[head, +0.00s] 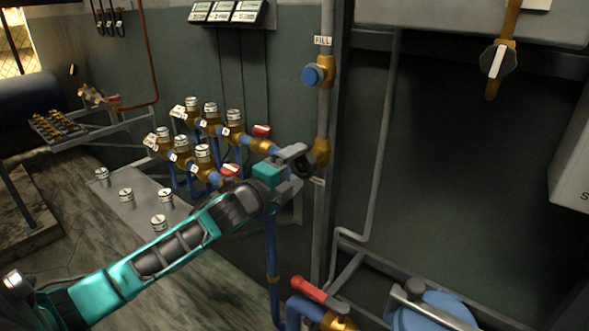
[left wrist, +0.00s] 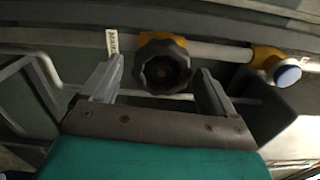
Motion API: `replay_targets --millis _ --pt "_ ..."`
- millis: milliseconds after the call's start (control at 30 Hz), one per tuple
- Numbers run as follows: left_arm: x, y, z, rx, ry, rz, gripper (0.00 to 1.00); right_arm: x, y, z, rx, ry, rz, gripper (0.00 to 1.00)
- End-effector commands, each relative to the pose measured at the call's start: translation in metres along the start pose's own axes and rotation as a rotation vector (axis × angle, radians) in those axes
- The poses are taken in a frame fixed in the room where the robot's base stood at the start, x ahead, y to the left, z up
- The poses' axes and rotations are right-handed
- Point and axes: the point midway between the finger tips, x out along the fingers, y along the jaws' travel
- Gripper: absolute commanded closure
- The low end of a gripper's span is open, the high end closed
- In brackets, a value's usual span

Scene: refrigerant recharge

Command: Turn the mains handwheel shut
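A dark, lobed handwheel (left wrist: 163,68) sits on a brass valve (head: 321,152) on the upright grey pipe. The white tag (left wrist: 112,41) beside it is too small to read. My left gripper (head: 295,165) is at this valve and hides most of the wheel in the head view. In the left wrist view my left gripper (left wrist: 158,88) is open, with one finger on each side of the wheel. A gap shows between the wheel and each finger. The right gripper is not in view.
A blue-knobbed valve (head: 313,75) labelled FILL is higher on the same pipe. Brass valves with white-topped caps (head: 203,153) stand left of my arm. A red lever (head: 309,288) is below the gripper. The dark recess (head: 470,170) at right looks empty.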

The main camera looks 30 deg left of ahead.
Motion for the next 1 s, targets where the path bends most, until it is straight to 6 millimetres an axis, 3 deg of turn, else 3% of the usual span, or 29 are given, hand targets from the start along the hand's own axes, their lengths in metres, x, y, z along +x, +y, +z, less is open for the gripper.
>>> replay_targets --millis 333,800,1000 --pt "-0.004 -0.002 -0.001 -0.003 0.002 -0.002 0.06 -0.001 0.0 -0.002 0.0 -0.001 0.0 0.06" --pt "-0.06 -0.002 -0.001 -0.005 0.002 -0.001 0.06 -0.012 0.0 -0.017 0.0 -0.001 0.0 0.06" --pt "-0.07 -0.002 -0.001 -0.003 0.002 -0.004 0.06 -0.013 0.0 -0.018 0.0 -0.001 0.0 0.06"
